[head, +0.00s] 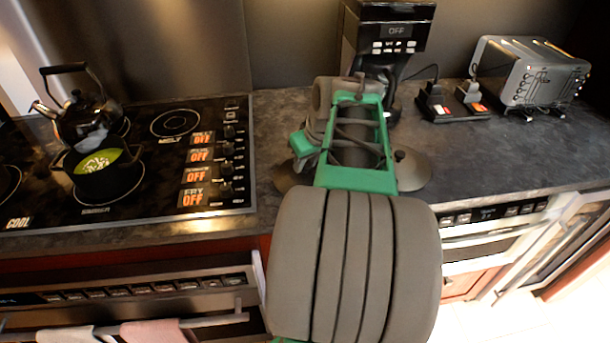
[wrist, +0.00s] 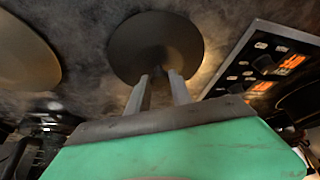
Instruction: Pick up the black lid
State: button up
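The black lid (wrist: 155,42) is a dark round disc on the grey counter, ahead of my fingers in the wrist view. In the head view only its left edge (head: 287,180) shows beside my arm. My gripper (wrist: 159,76) has its two fingers apart at the near part of the lid, around its small dark knob. A gap shows between the fingers; contact with the knob is not clear. In the head view my arm hides the fingers and most of the lid.
A second, browner lid (head: 414,172) lies to the right of my arm, also at left in the wrist view (wrist: 24,55). The stove (head: 225,205), with a kettle (head: 85,120) and green-filled pot (head: 105,178), is left. A coffee machine (head: 392,30) and toaster (head: 530,75) stand behind.

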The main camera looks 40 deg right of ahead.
grip_shut()
dwell(0.9)
